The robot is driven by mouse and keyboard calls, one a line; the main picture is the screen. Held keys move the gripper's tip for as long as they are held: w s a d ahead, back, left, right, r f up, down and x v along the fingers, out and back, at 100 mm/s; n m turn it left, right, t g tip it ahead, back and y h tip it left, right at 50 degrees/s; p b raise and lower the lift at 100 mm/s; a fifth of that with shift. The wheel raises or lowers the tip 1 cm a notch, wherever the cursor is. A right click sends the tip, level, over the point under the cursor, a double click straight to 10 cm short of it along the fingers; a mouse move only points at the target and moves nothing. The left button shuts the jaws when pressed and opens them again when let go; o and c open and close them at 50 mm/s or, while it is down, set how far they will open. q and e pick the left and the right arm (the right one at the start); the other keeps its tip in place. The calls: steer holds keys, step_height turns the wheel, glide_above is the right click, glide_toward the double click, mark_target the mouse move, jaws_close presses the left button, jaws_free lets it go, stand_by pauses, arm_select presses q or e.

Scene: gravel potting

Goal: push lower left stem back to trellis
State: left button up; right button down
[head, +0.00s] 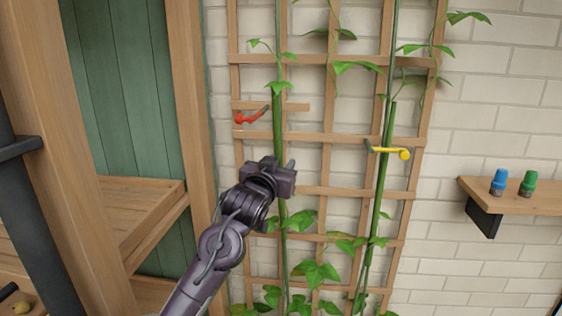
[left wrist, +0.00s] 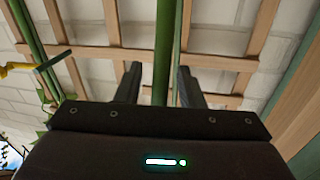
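The left stem (head: 282,242) is a green vine running up the left part of the wooden trellis (head: 345,194). Its lower part has leaves and passes behind my left gripper in the head view. My left gripper (head: 292,166) is at mid-height in front of the trellis. My right gripper is not in view.
A red clip (head: 250,117) is at a short slat left of the left stem. A yellow clip (head: 390,151) is at the right stem (head: 379,195). A shelf (head: 520,197) with blue and green bottles is on the right. A wooden frame (head: 190,120) stands left.

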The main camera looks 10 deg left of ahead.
arm_select(q)
steer(key=shift+w+d, duration=0.15)
steer(key=shift+w, duration=0.4)
jaws_close()
steer(key=w+g+p, duration=0.1)
steer(key=w+p, duration=0.1)
steer(key=p, duration=0.1)
steer(key=w+p, duration=0.2)
steer(key=p, duration=0.1)
steer(key=w+r+g+p, duration=0.1)
steer(key=w+p, duration=0.2)
steer(key=shift+w+g, duration=0.1)
steer(key=shift+g, duration=0.2)
